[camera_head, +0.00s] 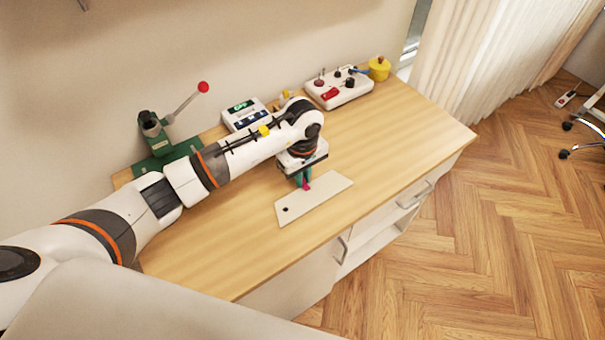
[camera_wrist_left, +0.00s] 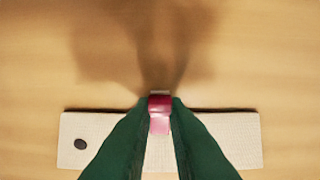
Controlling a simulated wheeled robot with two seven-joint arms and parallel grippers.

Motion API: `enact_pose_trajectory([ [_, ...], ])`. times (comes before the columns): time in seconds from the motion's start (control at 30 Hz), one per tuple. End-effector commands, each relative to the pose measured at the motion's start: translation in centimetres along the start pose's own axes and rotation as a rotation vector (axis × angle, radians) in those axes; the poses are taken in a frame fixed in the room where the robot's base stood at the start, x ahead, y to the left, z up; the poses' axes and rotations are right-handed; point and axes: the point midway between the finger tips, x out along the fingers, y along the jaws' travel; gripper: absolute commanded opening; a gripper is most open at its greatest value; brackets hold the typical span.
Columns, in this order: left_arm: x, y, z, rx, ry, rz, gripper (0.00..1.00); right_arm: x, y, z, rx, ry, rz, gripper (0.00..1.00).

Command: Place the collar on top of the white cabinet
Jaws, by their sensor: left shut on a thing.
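The collar (camera_head: 317,199) is a flat white strip with a dark round spot near its left end. It lies level on, or just above, the wooden top of the white cabinet (camera_head: 375,238); I cannot tell if it touches the wood. In the left wrist view, the collar (camera_wrist_left: 228,138) runs across the lower part. My left gripper (camera_head: 305,185) has green fingers with pink-red at the tips and points down at the collar's middle. Its fingertips (camera_wrist_left: 160,108) are closed together over the strip and hide part of it. My right gripper is out of view.
A green press with a red-knobbed lever (camera_head: 155,135), a small scale (camera_head: 246,115) and a white tray of small items (camera_head: 338,89) stand along the back. A yellow pot (camera_head: 379,69) is at the far corner. The top's front and right are bare.

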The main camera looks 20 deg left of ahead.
Motion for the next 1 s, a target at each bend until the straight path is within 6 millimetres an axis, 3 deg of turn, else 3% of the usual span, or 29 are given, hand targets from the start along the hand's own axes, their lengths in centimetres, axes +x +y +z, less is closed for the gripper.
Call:
enact_pose_trajectory([
  [0.17, 0.5, 0.0, 0.0, 0.000, -0.001, 0.001, 0.00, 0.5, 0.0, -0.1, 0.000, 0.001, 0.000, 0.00],
  [0.2, 0.4, 0.0, 0.0, 0.001, -0.001, 0.001, 0.17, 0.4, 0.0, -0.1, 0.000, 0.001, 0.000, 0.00],
  [0.33, 0.3, 0.0, 0.0, 0.000, 0.000, 0.001, 0.35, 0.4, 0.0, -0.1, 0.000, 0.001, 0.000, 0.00],
  [0.73, -0.6, -0.1, 0.1, 0.000, -0.002, -0.003, 0.35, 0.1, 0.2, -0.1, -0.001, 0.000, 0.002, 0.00],
  [1.0, -6.0, -0.1, 0.1, 0.002, -0.005, -0.005, 0.35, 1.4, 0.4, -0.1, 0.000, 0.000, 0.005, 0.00],
])
